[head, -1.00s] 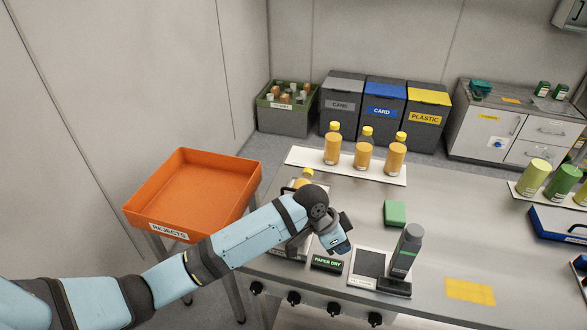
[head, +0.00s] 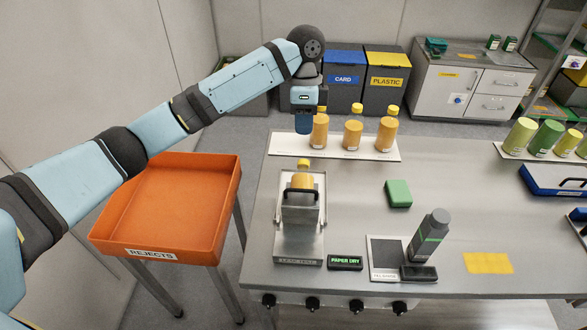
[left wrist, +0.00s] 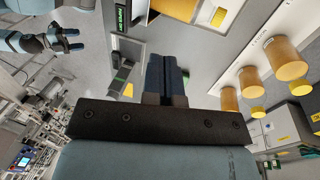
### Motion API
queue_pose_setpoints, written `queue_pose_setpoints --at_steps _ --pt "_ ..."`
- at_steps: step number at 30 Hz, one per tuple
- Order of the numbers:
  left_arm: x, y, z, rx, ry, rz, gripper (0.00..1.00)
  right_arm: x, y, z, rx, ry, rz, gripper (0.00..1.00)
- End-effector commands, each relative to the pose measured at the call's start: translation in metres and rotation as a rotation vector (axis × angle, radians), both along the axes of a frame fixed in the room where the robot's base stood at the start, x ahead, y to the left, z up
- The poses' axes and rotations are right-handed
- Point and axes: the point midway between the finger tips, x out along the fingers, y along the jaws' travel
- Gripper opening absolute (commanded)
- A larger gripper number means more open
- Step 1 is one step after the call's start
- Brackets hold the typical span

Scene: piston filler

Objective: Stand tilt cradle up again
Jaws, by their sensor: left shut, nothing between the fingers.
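The tilt cradle (head: 298,219) is a grey metal stand with a black handle, at the left front of the steel table in the head view. An orange bottle (head: 302,182) with a yellow cap shows in it, partly hidden by the cradle's front plate. I cannot tell the cradle's exact tilt. My left gripper (head: 304,123) is shut and empty, above and beyond the cradle, close to the row of bottles. Its closed fingers also show in the left wrist view (left wrist: 167,78). My right gripper (left wrist: 72,40) shows small at the upper left of the left wrist view.
Three orange bottles (head: 353,135) stand on a white strip at the table's back edge. The orange REJECTS tray (head: 165,242) stands left of the table.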

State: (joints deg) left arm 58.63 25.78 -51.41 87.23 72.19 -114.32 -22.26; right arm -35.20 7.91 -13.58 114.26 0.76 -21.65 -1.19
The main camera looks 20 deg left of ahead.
Motion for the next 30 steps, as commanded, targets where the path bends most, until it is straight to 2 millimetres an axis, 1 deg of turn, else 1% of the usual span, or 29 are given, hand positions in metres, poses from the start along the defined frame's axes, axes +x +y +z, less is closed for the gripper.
queue_pose_setpoints --at_steps 2,4,8,11,18,21,24,27,30 --pt "0.0 0.002 0.004 0.008 0.007 -0.006 0.0 0.0 0.0 -0.001 0.0 0.0 0.0 0.61" --pt "0.0 0.002 0.003 0.011 0.009 -0.008 0.0 0.0 0.0 -0.001 0.0 0.0 0.0 0.61" --pt "-0.003 0.001 -0.011 0.01 0.011 -0.008 0.0 0.0 -0.001 -0.001 -0.003 0.0 -0.001 0.61" --pt "-0.007 0.001 -0.027 0.011 0.011 -0.007 0.0 0.0 -0.003 0.0 -0.006 -0.001 -0.001 0.61" --pt "-0.019 -0.003 -0.078 0.01 0.011 -0.007 0.0 0.0 -0.004 0.005 -0.007 0.0 -0.001 0.61" --pt "-0.025 -0.005 -0.094 0.01 0.009 -0.007 0.0 0.0 -0.004 0.007 -0.006 0.0 -0.002 0.61" --pt "-0.041 -0.009 -0.098 0.01 0.008 -0.009 0.0 0.0 -0.003 0.012 -0.006 0.0 -0.001 0.61" --pt "-0.05 -0.012 -0.102 0.009 0.008 -0.009 0.0 0.0 -0.002 0.014 -0.005 0.001 -0.001 0.61" --pt "-0.056 -0.014 -0.104 0.009 0.008 -0.008 0.0 0.0 -0.001 0.015 -0.002 0.0 0.0 0.61"
